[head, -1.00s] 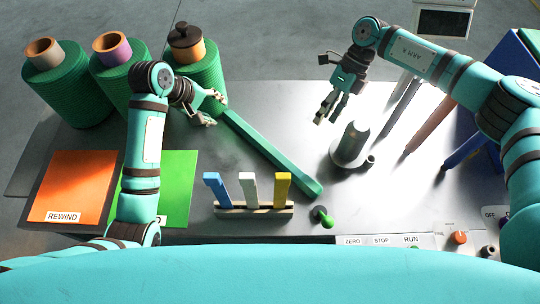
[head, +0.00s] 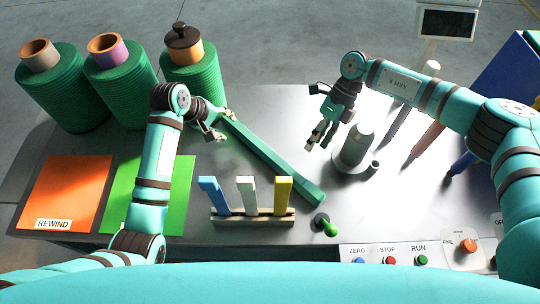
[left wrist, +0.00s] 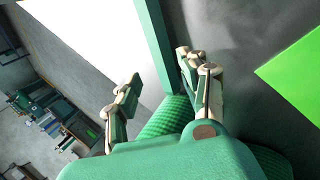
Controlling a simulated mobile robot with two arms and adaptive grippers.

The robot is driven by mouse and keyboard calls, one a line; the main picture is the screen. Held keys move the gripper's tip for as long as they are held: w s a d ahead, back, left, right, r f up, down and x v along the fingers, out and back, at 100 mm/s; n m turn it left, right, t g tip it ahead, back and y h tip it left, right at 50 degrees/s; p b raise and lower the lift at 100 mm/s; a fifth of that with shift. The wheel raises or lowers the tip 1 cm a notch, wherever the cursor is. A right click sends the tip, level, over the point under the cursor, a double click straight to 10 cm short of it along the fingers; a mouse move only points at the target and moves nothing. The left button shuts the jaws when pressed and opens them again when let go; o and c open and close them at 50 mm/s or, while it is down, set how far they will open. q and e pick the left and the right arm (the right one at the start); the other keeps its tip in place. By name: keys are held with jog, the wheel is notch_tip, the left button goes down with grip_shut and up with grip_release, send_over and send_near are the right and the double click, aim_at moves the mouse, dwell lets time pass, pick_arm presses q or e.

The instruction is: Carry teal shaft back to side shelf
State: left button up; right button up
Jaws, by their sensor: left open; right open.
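A long teal-green shaft (head: 272,158) lies diagonally on the grey bench, from beside the spools toward the front middle. My left gripper (head: 223,126) is open at its far end. In the left wrist view the shaft (left wrist: 154,35) runs between the spread fingers of the left gripper (left wrist: 160,72), closer to the right-hand finger. I cannot tell whether a finger touches it. No side shelf can be made out for certain.
Green spools (head: 65,92) line the back left. Orange (head: 65,185) and green (head: 120,200) sheets lie at the left. A rack (head: 252,217) with blue, white and yellow pieces and a green knob (head: 325,225) sit at the front. Grey, brown and blue posts stand right.

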aim_at(244, 132)
pick_arm(q)
jog(key=x, duration=1.2)
jog(key=shift+w+d+f, duration=0.1)
jog(key=shift+f, duration=0.1)
pick_arm(e)
jog(key=x, duration=1.2)
jog(key=shift+s+a+f, duration=0.1)
jog(key=shift+a+f, duration=0.05)
jog(key=shift+f, duration=0.05)
pick_arm(q)
grip_shut()
pick_arm(e)
grip_shut()
pick_arm(q)
jog(key=shift+w+r, duration=0.2)
jog(key=shift+r, duration=0.1)
pick_arm(e)
jog(key=shift+w+r, duration=0.2)
jog(key=shift+r, duration=0.05)
